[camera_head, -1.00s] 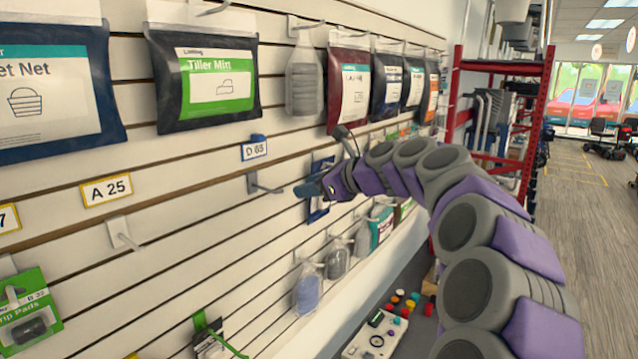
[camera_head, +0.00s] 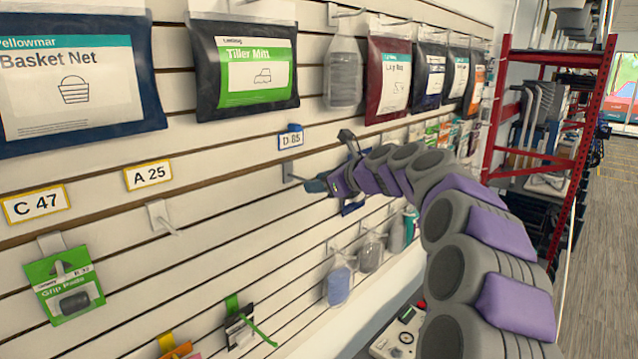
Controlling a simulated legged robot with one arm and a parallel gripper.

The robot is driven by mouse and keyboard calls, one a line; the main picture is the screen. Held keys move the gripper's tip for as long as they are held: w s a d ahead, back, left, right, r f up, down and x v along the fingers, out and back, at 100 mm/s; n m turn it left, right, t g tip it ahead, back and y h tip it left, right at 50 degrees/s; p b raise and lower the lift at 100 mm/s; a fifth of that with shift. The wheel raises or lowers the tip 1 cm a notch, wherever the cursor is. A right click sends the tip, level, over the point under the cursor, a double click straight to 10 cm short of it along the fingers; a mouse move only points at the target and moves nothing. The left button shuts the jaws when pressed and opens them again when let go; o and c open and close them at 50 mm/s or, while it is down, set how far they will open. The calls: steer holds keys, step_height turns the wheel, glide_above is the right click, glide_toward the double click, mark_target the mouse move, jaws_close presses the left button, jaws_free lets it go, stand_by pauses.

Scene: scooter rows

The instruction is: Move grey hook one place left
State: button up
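The grey hook (camera_head: 289,173) is a short metal peg on a flat plate, fixed in the slatted wall below the blue-edged D 85 label (camera_head: 291,138). It holds no goods. My gripper (camera_head: 310,186) is at the end of my purple and grey arm, just right of the hook, close to its free end. Whether the two touch, and whether the fingers are open or shut, is too small to tell. A white empty hook (camera_head: 160,216) sits to the left, below the yellow-edged A 25 label (camera_head: 149,175).
The Tiller Mitt pack (camera_head: 245,70) and Basket Net pack (camera_head: 75,75) hang above. A Grip Pads pack (camera_head: 65,285) hangs lower left, under the C 47 label (camera_head: 37,203). Clear bags (camera_head: 338,282) hang below my arm. A red rack (camera_head: 540,130) stands right.

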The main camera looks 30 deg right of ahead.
steer(key=shift+c, duration=0.8)
steer(key=a, duration=0.2)
steer(key=shift+a+r, duration=0.15)
steer(key=shift+a, duration=0.15)
jaws_close()
steer(key=shift+d, duration=0.55)
steer(key=shift+a, duration=0.1)
steer(key=shift+m+h+p, duration=0.3)
steer(key=shift+m+p, duration=0.3)
steer(key=shift+p, duration=0.9)
steer(key=shift+w+d+r+p, duration=0.15)
steer(key=shift+d+p, duration=0.25)
steer(key=shift+p, duration=0.45)
steer(key=shift+r+p, duration=0.1)
steer(key=shift+p, duration=0.7)
steer(key=shift+m+p, duration=0.7)
steer(key=shift+p, duration=1.55)
